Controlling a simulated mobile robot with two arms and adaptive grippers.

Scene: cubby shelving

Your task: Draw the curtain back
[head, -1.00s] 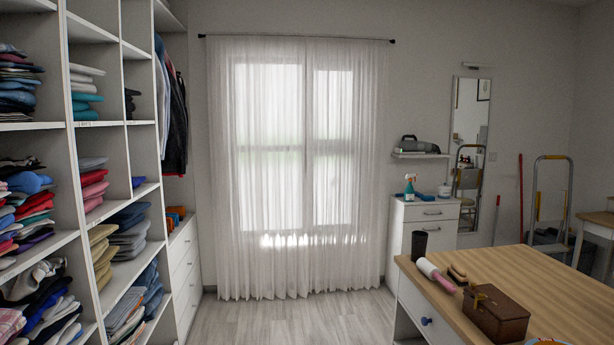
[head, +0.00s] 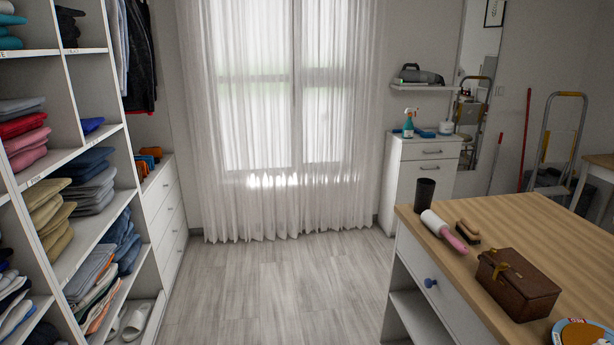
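A sheer white curtain (head: 345,150) hangs closed across the window (head: 262,100) at the back of the room in the head view. It reaches almost to the floor, and light comes through it. Its top and its rod are above the picture. Neither of my grippers shows in the head view.
Cubby shelving (head: 95,140) with folded clothes lines the left, beside a white drawer unit (head: 163,215). A wood-topped island (head: 530,240) with a brown box (head: 517,284) stands at the right. A white cabinet (head: 424,175) stands right of the curtain. The grey floor (head: 270,285) between is clear.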

